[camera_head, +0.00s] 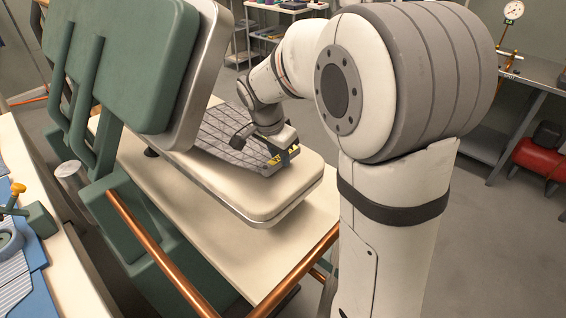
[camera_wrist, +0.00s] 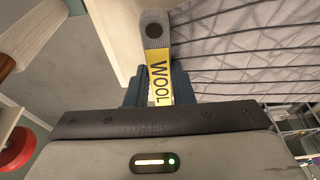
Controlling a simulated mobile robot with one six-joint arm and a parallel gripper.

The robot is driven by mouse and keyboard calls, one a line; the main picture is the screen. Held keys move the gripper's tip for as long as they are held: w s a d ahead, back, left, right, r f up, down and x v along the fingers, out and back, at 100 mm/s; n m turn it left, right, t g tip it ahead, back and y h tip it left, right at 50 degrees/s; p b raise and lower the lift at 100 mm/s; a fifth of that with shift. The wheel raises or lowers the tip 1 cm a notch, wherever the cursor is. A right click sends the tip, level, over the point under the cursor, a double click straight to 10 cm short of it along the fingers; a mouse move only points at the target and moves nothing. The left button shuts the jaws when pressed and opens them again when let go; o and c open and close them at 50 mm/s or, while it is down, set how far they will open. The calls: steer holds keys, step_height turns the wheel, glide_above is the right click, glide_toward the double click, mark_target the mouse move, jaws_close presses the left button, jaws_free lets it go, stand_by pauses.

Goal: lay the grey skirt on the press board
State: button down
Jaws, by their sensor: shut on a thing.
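The grey skirt (camera_head: 222,132) with dark check lines is spread over the pale press board (camera_head: 275,208), under the raised upper plate. In the wrist view the skirt (camera_wrist: 250,50) fills the upper right. A yellow tag (camera_wrist: 159,75) reading WOOL, with a grey end and a dark round spot, lies between my fingers. My gripper (camera_head: 282,155) is at the skirt's right edge, low over the board, shut on the skirt at this tag. In the wrist view my gripper (camera_wrist: 158,88) has one finger on each side of the tag. The skirt's far left part is hidden behind the upper plate.
The green upper plate (camera_head: 120,60) of the press stands tilted open over the board's left side. Copper rails (camera_head: 165,255) run along the front. A bench (camera_head: 15,240) with blue cloth is at the left. Shelves and a red tank (camera_head: 540,158) stand behind.

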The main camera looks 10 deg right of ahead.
steer(key=shift+f, duration=1.75)
steer(key=c, duration=1.3)
jaws_free()
steer(key=shift+o, duration=0.2)
steer(key=v, duration=1.1)
steer(key=shift+r, duration=0.4)
steer(key=shift+s+r, duration=0.15)
steer(key=shift+s, duration=0.1)
steer(key=s+d+f+n+y, duration=0.1)
steer(key=s+f+n, duration=0.2)
steer(key=s, duration=0.6)
steer(key=s+d+f+n+y, duration=0.1)
steer(key=s+d+f+n, duration=0.1)
steer(key=s+n, duration=0.6)
steer(key=s+f, duration=0.1)
steer(key=s, duration=0.1)
steer(key=shift+s+d+t+y, duration=0.3)
steer(key=shift+t, duration=0.1)
